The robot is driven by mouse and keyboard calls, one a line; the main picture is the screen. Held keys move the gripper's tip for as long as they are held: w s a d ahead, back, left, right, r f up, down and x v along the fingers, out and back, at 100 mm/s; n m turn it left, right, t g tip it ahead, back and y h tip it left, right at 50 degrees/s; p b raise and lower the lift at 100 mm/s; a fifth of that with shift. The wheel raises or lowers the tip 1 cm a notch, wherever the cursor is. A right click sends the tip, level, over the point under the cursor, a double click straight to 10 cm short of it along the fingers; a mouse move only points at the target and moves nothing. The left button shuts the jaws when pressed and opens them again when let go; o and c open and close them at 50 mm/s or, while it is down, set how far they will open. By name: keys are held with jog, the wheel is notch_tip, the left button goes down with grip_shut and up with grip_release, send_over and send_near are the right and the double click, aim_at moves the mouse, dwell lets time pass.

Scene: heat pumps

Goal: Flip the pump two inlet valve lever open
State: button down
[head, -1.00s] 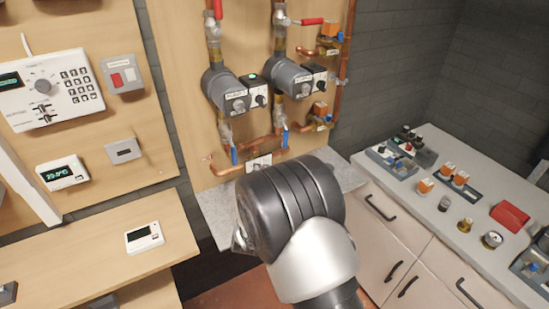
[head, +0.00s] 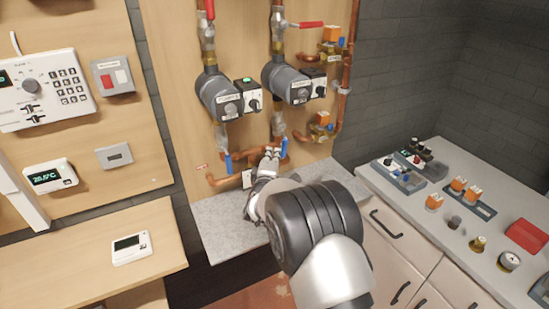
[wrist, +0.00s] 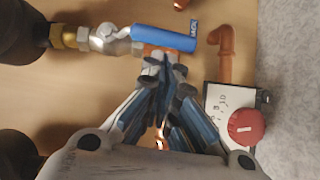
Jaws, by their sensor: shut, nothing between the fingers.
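Two grey pumps hang on the wooden board: a left pump (head: 218,96) and a right pump (head: 287,82). Their labels are too small to read. Below the right pump, a valve with a blue lever (head: 284,148) sits on the pipe; the lever hangs down. In the wrist view this blue lever (wrist: 165,38) lies just beyond my fingertips, with its silver valve body (wrist: 112,40) beside it. My gripper (wrist: 165,66) is shut and empty, close to the lever; contact cannot be told. In the head view my gripper (head: 270,155) is left of that lever.
A second blue lever (head: 228,162) hangs below the left pump. A red lever (head: 305,24) sticks out sideways above the right pump. Near my fingers in the wrist view is a red knob (wrist: 247,127). A grey stone ledge (head: 225,222) lies below.

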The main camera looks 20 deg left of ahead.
jog(key=shift+w+d, duration=0.1)
jog(key=shift+w, duration=0.2)
jog(key=shift+w+d+f, duration=0.3)
jog(key=shift+w+d, duration=0.15)
jog(key=shift+w, duration=0.15)
jog(key=shift+f, duration=0.15)
